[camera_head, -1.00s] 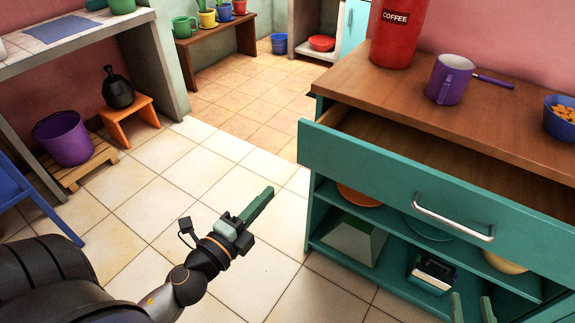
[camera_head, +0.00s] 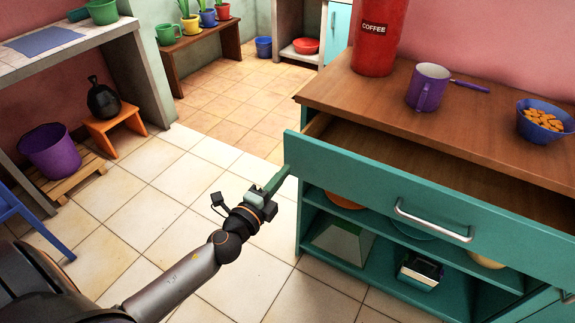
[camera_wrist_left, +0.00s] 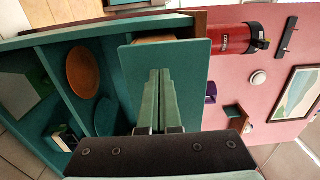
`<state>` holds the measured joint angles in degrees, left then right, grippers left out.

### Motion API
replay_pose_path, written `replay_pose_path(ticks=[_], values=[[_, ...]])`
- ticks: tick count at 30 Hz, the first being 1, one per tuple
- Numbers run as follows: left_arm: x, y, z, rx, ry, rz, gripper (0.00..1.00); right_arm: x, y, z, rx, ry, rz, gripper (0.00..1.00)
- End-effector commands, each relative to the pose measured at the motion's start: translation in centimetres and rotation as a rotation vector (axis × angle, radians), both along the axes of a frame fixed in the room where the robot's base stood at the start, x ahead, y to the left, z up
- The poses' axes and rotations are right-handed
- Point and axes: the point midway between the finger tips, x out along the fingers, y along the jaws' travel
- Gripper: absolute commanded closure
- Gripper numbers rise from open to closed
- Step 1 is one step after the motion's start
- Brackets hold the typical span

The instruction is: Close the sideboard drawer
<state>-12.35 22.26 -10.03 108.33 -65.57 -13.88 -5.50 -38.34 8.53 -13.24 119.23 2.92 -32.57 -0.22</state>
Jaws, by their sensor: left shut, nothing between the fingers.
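The sideboard drawer (camera_head: 350,180) is pulled out, with its teal front standing away from the cabinet and a metal bar handle (camera_head: 432,221) on it. My left gripper (camera_head: 281,180) is shut and empty, with its tips at the left end of the drawer front. In the left wrist view my shut fingers (camera_wrist_left: 159,95) point at the teal drawer front (camera_wrist_left: 195,60); whether they touch it I cannot tell. My right gripper is not in view.
On the sideboard top (camera_head: 400,95) stand a red coffee canister (camera_head: 378,45), a purple mug (camera_head: 427,88) and a blue bowl (camera_head: 541,127) of food. Open shelves below hold a toaster (camera_head: 420,270) and dishes.

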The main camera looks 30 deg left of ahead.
Motion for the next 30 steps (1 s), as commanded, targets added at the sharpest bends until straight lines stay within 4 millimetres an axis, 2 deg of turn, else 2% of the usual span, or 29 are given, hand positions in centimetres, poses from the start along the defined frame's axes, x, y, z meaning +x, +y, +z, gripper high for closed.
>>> replay_pose_path(ticks=[3, 7, 23, 26, 30], values=[[1.4, 0.0, 0.1, 0.000, -0.001, 0.001, 1.00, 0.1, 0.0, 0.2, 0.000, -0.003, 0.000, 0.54], [2.3, -0.1, 0.0, 0.000, 0.000, 0.001, 1.00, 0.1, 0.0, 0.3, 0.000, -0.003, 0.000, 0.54], [3.1, -0.1, 0.0, 0.000, 0.000, 0.001, 1.00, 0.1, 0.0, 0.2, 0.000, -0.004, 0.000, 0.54], [4.5, -0.1, 0.0, 0.000, -0.002, 0.001, 1.00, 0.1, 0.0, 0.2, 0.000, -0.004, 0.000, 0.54], [7.3, -0.2, 0.0, -0.001, -0.002, 0.002, 1.00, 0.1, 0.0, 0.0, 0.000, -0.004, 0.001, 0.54]])
